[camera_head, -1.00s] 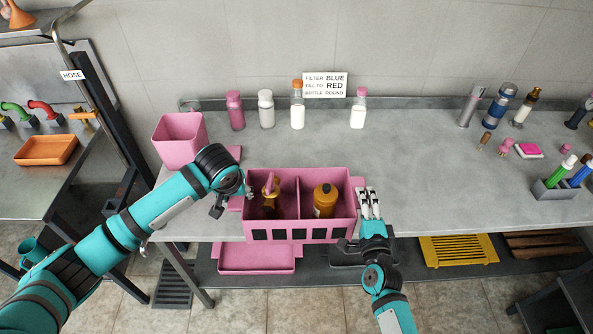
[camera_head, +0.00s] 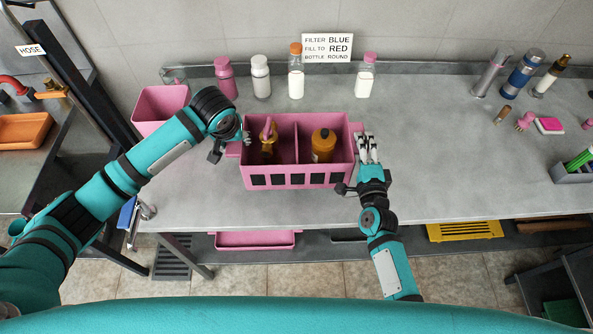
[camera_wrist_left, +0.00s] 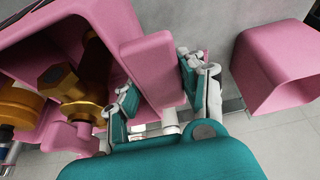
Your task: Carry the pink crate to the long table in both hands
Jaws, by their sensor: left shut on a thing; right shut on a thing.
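The pink crate (camera_head: 298,175) is over the near middle of the long grey table (camera_head: 440,180), roughly level. I cannot tell whether its base touches the tabletop. A divider splits it; an amber bottle with a pink top (camera_head: 268,140) is in the left compartment and an orange bottle (camera_head: 323,145) in the right. My left gripper (camera_head: 243,138) is shut on the crate's left handle; the left wrist view shows the pink handle (camera_wrist_left: 150,72) between its fingers. My right gripper (camera_head: 367,150) is shut on the right side; its exact hold is partly hidden.
A pink bin (camera_head: 160,108) stands left of the crate. Several bottles, including a pink-capped one (camera_head: 365,77), line the back by a sign (camera_head: 327,48). Tabletop right of the crate is clear up to the brush (camera_head: 525,121) and grey holder (camera_head: 573,174).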

